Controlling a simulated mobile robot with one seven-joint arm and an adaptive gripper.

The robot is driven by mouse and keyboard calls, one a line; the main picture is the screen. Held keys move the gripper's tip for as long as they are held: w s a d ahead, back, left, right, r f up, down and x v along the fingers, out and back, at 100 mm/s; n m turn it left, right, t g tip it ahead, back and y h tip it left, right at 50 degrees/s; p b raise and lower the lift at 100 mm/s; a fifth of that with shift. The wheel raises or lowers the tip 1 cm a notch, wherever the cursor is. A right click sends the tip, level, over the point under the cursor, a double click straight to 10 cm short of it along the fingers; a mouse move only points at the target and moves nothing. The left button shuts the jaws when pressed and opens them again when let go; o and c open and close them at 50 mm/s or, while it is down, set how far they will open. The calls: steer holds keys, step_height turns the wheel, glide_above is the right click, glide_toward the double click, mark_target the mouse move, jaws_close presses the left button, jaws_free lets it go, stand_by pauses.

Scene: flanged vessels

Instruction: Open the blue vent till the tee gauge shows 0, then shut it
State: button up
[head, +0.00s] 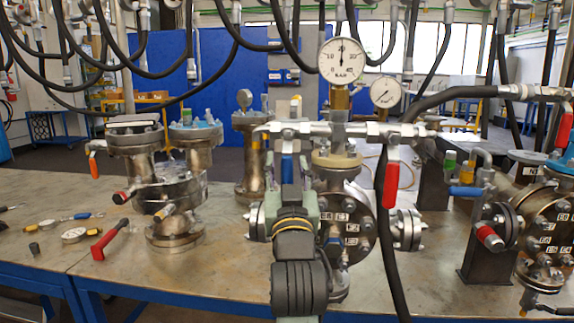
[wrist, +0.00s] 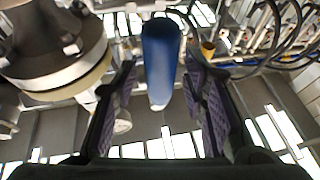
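The blue vent handle (head: 287,168) hangs down at the left end of the pipe tee in the head view. In the wrist view the blue handle (wrist: 162,60) stands between the fingers of my gripper (wrist: 159,78). The gripper is open, with a finger on each side and small gaps to the handle. The larger gauge (head: 341,60) stands on top of the tee (head: 340,130); its needle points up near 20. A smaller gauge (head: 385,92) sits right of it, its reading too small to tell. My arm hides part of the flanged vessel below.
A red handle (head: 391,187) hangs from the tee's right side, next to a black hose (head: 384,240). Other flanged vessels (head: 135,155) stand on the bench at left. A loose red-handled tool (head: 112,238) and small gauges lie on the bench's left part.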

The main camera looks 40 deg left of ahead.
jaws_close()
stand_by(0.5)
stand_by(0.4)
